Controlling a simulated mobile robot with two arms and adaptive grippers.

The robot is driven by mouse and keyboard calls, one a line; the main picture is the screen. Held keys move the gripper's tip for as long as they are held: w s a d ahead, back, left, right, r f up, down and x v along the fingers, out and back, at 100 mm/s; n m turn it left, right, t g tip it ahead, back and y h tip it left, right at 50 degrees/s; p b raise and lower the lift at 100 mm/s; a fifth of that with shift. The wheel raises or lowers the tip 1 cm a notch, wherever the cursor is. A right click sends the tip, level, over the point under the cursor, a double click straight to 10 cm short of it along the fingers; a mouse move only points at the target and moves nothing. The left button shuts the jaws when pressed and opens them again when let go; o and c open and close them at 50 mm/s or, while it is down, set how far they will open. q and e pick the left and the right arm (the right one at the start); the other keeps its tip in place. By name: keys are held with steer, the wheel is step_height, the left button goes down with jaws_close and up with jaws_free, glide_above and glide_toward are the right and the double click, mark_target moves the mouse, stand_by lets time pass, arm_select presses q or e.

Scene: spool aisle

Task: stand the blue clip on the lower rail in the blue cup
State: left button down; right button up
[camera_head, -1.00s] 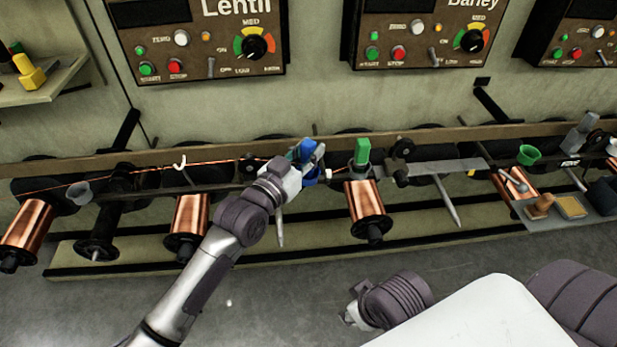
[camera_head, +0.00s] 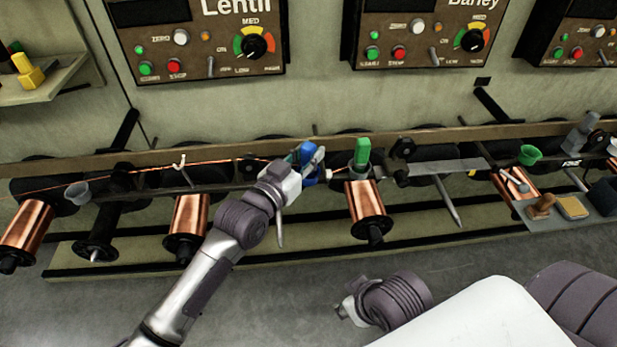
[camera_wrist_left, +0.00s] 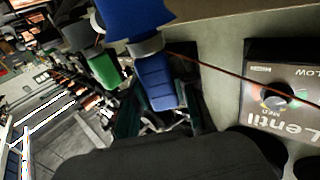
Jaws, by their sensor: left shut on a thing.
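My left gripper (camera_head: 312,163) is shut on the blue clip (camera_head: 306,152) at the lower rail, left of the green clip. The blue cup (camera_head: 311,180) shows just below the clip, partly hidden by the gripper. In the left wrist view the blue clip (camera_wrist_left: 157,82) is between the fingers, with its grey end against or close to the blue cup (camera_wrist_left: 135,18). I cannot tell whether that end is inside the cup. My right gripper (camera_head: 347,308) is low in the head view, away from the rail; its fingers are unclear.
A green clip (camera_head: 362,153) stands on the rail to the right, above a copper spool (camera_head: 366,205). A copper wire (camera_head: 225,162) runs along the rail to the left. A grey cup (camera_head: 78,192) and a green cup (camera_head: 528,154) stand farther off. Control panels hang behind.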

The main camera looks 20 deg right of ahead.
arm_select(q)
steer(key=c, duration=0.8)
jaws_free()
steer(key=shift+c, duration=0.2)
steer(key=shift+s+a, duration=0.15)
steer(key=shift+a, duration=0.1)
steer(key=v, duration=1.1)
steer(key=shift+a, duration=0.2)
